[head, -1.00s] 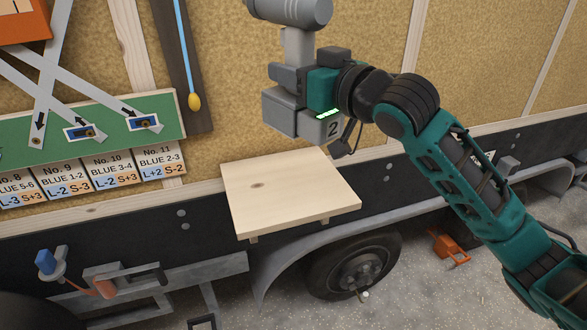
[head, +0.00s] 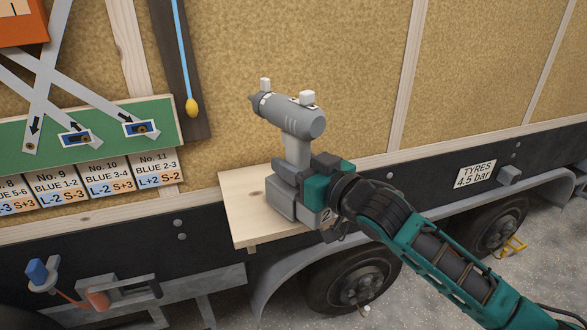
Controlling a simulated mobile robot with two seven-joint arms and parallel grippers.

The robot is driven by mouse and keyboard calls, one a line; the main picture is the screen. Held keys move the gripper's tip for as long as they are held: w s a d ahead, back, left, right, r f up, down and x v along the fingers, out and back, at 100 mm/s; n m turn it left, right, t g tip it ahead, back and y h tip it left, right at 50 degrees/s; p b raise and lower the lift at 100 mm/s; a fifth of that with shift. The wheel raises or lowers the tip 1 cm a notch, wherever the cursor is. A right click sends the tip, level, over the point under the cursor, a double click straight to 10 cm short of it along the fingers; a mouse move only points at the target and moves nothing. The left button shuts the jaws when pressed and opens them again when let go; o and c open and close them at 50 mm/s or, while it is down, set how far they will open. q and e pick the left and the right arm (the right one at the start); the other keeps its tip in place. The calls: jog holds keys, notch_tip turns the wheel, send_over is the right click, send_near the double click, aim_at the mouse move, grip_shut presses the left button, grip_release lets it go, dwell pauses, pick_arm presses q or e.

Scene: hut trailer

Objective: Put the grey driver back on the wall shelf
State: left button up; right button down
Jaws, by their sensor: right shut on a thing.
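The grey driver (head: 296,122) is upright, its nose pointing left. My right gripper (head: 299,172) is shut on its handle, just above the block-shaped base. The wall shelf (head: 246,207) is a pale wooden board on the trailer's side. The driver's base is over the right part of the shelf, at or very near its top. I cannot tell whether it touches. The gripper and driver hide the shelf's right side. My left gripper is not in view.
The left part of the shelf is bare. A green board with labelled cards (head: 107,180) is on the wall at left. A blue cord with a yellow end (head: 192,107) hangs beside it. Wheels (head: 352,280) and a tyre-pressure sign (head: 475,174) are below and right.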

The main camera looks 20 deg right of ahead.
jog(key=shift+f, duration=0.15)
jog(key=shift+f, duration=0.15)
jog(key=c, duration=0.6)
grip_release()
jog(key=shift+f, duration=0.2)
jog(key=shift+c, duration=0.2)
jog(key=shift+o, duration=0.3)
jog(key=o, duration=0.6)
jog(key=shift+s, duration=0.15)
